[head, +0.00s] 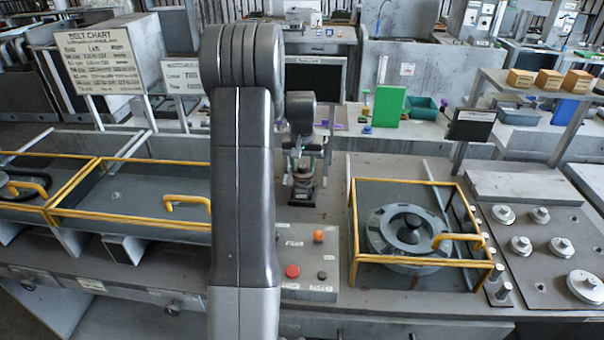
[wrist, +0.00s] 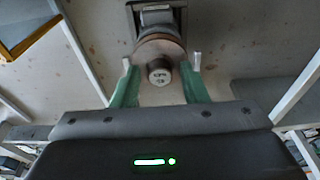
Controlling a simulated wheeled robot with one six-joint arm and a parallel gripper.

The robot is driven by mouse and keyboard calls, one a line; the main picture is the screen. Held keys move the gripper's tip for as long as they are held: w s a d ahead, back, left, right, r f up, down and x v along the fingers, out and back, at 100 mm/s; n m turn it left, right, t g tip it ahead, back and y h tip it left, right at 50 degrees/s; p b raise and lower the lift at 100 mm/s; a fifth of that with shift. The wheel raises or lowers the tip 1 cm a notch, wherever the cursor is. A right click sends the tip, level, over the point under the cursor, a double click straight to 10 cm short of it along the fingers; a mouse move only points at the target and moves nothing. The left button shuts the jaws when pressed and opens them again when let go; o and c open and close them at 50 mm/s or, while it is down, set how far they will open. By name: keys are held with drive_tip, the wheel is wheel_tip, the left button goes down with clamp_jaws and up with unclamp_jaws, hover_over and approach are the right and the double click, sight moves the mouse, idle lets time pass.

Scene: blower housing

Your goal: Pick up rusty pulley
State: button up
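The rusty pulley (wrist: 158,48) shows in the wrist view as a brownish round disc with a grey hub facing the camera. It sits against a dark mount (wrist: 177,18) with a light grey block. My gripper (wrist: 161,63) has green fingers, one on each side of the pulley, with the tips beside its rim. A narrow gap seems to show on both sides, so the gripper looks open. In the head view my gripper (head: 306,160) is over the dark mount (head: 302,191) at the middle of the bench; the pulley is mostly hidden there.
A control panel (head: 309,262) with red and orange buttons is in front of the mount. A yellow-railed bay (head: 355,235) with a round housing is to the right, and a yellow-railed tray (head: 115,197) to the left. A green box (head: 388,106) stands behind.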

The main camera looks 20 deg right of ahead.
drive_tip(key=shift+s+a+f+p, duration=0.1)
drive_tip(key=shift+f+p, duration=0.25)
drive_tip(key=shift+p, duration=0.1)
drive_tip(key=shift+c, duration=0.2)
drive_tip(key=shift+r, duration=0.2)
drive_tip(key=c, duration=0.4)
drive_tip(key=shift+w+r+p, duration=0.25)
drive_tip(key=shift+r+p, duration=0.15)
drive_tip(key=shift+p, duration=0.05)
drive_tip(key=shift+r, duration=0.4)
drive_tip(key=shift+r+p, duration=1.8)
drive_tip(key=shift+r, duration=0.8)
drive_tip(key=s+a+r+b, duration=0.1)
drive_tip(key=s+a+r, duration=0.1)
drive_tip(key=s, duration=0.6)
drive_tip(key=shift+a+b, duration=0.4)
drive_tip(key=shift+a, duration=0.4)
